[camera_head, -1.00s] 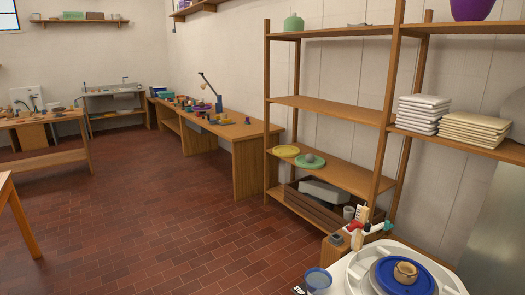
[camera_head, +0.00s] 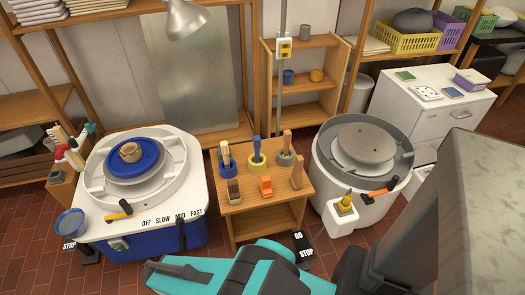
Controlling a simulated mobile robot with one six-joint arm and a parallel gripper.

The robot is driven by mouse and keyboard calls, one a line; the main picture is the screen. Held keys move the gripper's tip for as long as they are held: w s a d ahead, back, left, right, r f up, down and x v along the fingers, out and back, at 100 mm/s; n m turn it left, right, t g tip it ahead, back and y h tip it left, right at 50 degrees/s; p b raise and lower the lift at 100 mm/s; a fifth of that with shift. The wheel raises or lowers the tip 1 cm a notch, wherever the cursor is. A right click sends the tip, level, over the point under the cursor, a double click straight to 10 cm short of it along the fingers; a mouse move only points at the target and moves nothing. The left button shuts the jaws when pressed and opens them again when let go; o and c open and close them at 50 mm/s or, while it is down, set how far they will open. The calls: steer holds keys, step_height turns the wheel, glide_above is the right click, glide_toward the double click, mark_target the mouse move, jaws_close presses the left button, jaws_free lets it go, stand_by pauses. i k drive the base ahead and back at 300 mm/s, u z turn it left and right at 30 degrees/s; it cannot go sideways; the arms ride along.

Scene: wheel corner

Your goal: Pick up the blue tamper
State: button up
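A tool with a blue ring-like base and an upright wooden handle (camera_head: 225,158), likely the blue tamper, stands at the back left of a small wooden stand (camera_head: 238,208) between two pottery wheels. Beside it is a similar tool with a yellow base and a blue handle (camera_head: 257,152). To the right is one with a greyish base and a wooden handle (camera_head: 286,150). Part of my teal and black arm crosses the bottom of the view, in front of the stand and apart from these tools.
A brush (camera_head: 233,191), an orange tool (camera_head: 265,187) and a wooden tool (camera_head: 297,172) sit at the stand's front. A blue-and-white wheel (camera_head: 192,184) is left, a white wheel (camera_head: 330,178) right. A lamp (camera_head: 186,20) hangs above. Pedals lie on the floor.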

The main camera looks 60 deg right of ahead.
mark_target(257, 139)
steer(key=z, duration=4)
steer(key=i, duration=0.1)
steer(key=u, duration=3.2)
steer(key=i, duration=0.2)
steer(key=z, duration=0.4)
